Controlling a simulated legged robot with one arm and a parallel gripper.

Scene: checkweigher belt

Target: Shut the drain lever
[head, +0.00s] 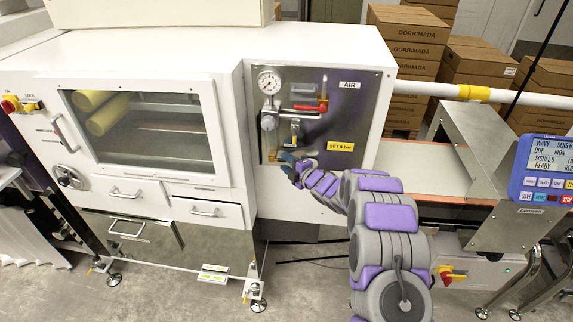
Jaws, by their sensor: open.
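The air panel (352,130) is a grey metal plate on the white machine's front, marked "AIR". It carries a round gauge (269,81), a clear bowl (268,138) below it, a red-handled valve (323,91) and a small yellow handle (294,125). I cannot tell for certain which part is the drain lever; a small blue piece (287,157) shows low on the panel beside my gripper. My gripper (291,170) is open at the panel's lower left, just below the bowl. My arm hides the panel's lower edge, and any contact is unclear.
A windowed cabinet (145,125) with drawers stands left of the panel. A belt (425,176) with a metal hood (474,150) and a blue display unit (545,170) is at right. Stacked cartons (405,50) stand behind. The floor in front is mostly clear.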

